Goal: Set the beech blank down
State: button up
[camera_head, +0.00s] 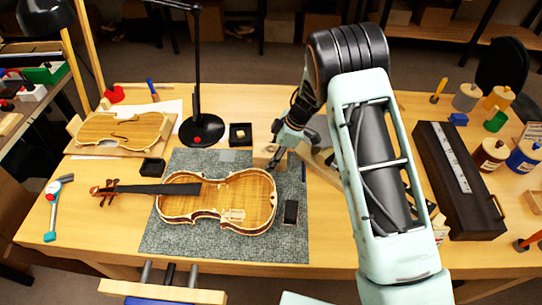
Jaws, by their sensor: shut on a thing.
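My gripper (278,151) is beyond the upper right corner of the grey mat, pointing down and to the left. It is shut on a small pale wooden block, which looks like the beech blank (263,156). The block is partly hidden behind the fingers. I cannot tell whether it touches the surface beneath it or hangs just above.
A violin (240,190) lies on the grey mat (170,243), close in front of my gripper. A small black tray (240,141) is left of it, and a black lamp (201,127) further left. A long dark case (455,180) and jars stand right.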

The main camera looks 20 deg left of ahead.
jog(key=o, duration=1.6)
jog(key=shift+s+d+f, duration=0.1)
jog(key=shift+s+f, duration=0.35)
jog(key=shift+f, duration=0.2)
jog(key=shift+r, duration=0.15)
jog(key=shift+w+r+b, duration=0.15)
jog(key=shift+r+b, duration=0.1)
jog(key=shift+b, duration=0.05)
jog(key=v, duration=1.2)
jog(key=shift+w+r, duration=0.35)
jog(key=shift+r, duration=0.05)
